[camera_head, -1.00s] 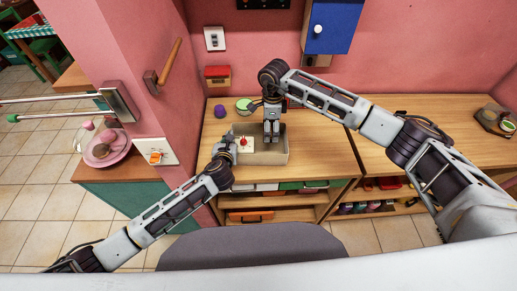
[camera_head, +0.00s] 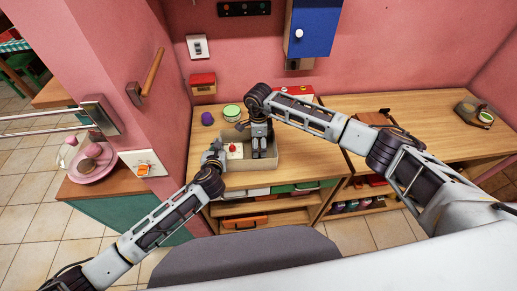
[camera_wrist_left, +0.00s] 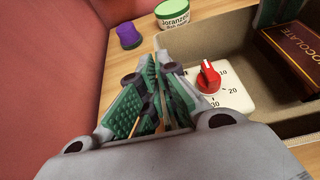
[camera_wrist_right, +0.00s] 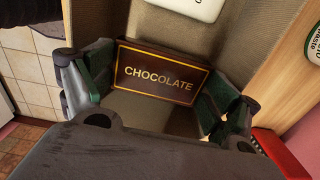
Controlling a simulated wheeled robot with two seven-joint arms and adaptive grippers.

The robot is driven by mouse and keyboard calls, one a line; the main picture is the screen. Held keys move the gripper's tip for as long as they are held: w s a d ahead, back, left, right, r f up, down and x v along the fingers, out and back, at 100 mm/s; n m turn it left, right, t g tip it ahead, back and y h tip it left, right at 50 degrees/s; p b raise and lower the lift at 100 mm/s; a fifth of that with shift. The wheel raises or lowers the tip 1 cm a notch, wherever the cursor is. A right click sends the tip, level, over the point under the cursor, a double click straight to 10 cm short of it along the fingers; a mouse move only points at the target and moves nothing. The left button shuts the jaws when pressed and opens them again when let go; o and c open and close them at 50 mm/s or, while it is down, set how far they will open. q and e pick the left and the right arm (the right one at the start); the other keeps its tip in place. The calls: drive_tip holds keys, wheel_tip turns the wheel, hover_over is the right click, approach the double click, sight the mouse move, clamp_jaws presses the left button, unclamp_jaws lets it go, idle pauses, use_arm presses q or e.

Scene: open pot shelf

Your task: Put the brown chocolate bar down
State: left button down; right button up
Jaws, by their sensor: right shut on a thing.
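The brown chocolate bar (camera_wrist_right: 155,78) spans the space between the fingers of my right gripper (camera_wrist_right: 155,92), which is shut on it. The bar also shows at the right of the left wrist view (camera_wrist_left: 297,52), inside the beige bin (camera_wrist_left: 227,25). In the head view my right gripper (camera_head: 260,153) reaches down into the right part of the bin (camera_head: 250,165), hiding the bar. Whether the bar touches the bin floor is unclear. My left gripper (camera_wrist_left: 155,85) is shut and empty beside the bin's left end, close to a white timer (camera_wrist_left: 230,93) with a red knob.
A purple object (camera_head: 207,118) and a green-and-white tin (camera_head: 232,112) stand behind the bin. A red box (camera_head: 294,90) stands at the back, by my right arm. The wooden counter to the right (camera_head: 450,145) is mostly clear. A pink wall rises behind.

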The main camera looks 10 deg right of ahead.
drive_tip(key=shift+f, duration=1.9)
drive_tip(key=o, duration=0.8)
drive_tip(key=shift+f, duration=0.1)
wheel_tip(320, 180, up, 12)
drive_tip(key=shift+r, duration=0.15)
